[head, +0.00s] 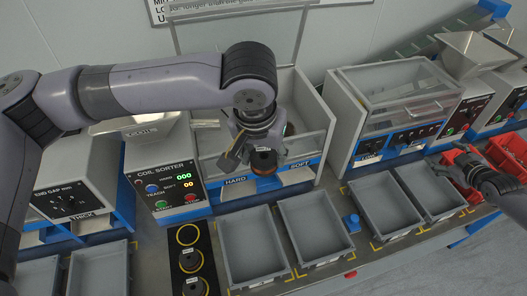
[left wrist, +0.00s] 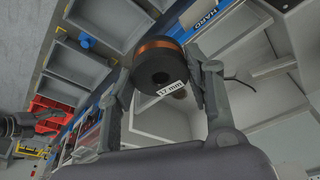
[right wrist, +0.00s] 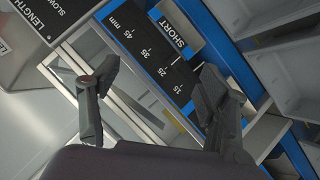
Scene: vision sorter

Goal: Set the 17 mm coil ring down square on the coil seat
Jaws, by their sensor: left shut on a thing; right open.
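The 17 mm coil ring (left wrist: 155,68) is a black ring with a copper band and a white "17 mm" label. It also shows in the head view (head: 263,162). My left gripper (left wrist: 165,85) is shut on it, one finger on each side, and holds it at the front of the coil sorter (head: 165,188), above the blue HARD/SOFT strip (head: 236,181). I cannot single out the coil seat; my left arm and gripper hide part of the sorter's bay. My right gripper (right wrist: 155,95) is open and empty, at the far right of the head view.
A black strip (head: 205,245) with yellow circles holds dark rings at the front. Grey bins (head: 250,222) stand beside it. The sorter's grey side walls and clear panel flank the left gripper. Red bins (head: 460,165) lie near the right gripper.

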